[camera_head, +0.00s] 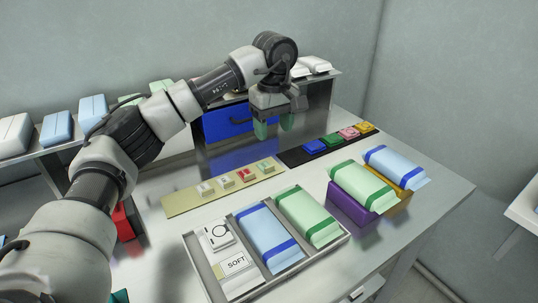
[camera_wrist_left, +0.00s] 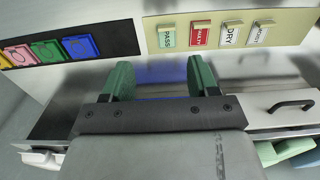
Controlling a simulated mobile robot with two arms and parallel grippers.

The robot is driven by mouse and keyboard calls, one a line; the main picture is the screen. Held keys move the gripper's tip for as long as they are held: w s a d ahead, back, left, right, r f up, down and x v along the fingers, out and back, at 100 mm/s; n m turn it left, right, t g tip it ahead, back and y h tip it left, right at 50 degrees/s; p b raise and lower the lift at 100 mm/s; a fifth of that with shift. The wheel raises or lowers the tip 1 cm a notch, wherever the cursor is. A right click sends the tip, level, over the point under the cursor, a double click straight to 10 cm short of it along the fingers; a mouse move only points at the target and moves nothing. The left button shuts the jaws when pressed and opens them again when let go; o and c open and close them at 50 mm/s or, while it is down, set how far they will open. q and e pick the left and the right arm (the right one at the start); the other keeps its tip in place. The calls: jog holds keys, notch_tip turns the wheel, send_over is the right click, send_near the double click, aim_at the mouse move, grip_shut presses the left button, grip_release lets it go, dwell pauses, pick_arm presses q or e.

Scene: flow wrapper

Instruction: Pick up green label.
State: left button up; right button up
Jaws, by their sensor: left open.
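A green label (camera_head: 331,139) lies on the black strip (camera_head: 299,157), between a blue label (camera_head: 314,147) and a pink one (camera_head: 349,133). In the left wrist view the green label (camera_wrist_left: 47,50) is at the upper left, outside the fingers. A pale green PASS piece (camera_head: 265,166) sits at the right end of the beige strip (camera_head: 180,205); it also shows in the left wrist view (camera_wrist_left: 168,37). My left gripper (camera_head: 274,127) is open and empty, with green fingers (camera_wrist_left: 160,72), above the table behind the two strips. My right gripper is not in view.
A grey tray (camera_head: 345,236) in front holds a white SOFT piece, a blue pack (camera_head: 267,236) and a green pack (camera_head: 307,214). More packs rest on purple and orange blocks at the right. A blue drawer front (camera_head: 222,123) is behind the gripper.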

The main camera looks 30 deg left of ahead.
aim_at(270, 166)
pick_arm(q)
jog(key=f, duration=0.4)
jog(key=shift+s+f+b, duration=0.25)
jog(key=shift+f+b, duration=0.05)
jog(key=shift+f, duration=0.7)
jog(key=f, duration=0.4)
jog(key=shift+s+a+f, duration=0.15)
jog(key=shift+s+a, duration=0.1)
jog(key=shift+f, duration=0.15)
jog(key=c, duration=1.1)
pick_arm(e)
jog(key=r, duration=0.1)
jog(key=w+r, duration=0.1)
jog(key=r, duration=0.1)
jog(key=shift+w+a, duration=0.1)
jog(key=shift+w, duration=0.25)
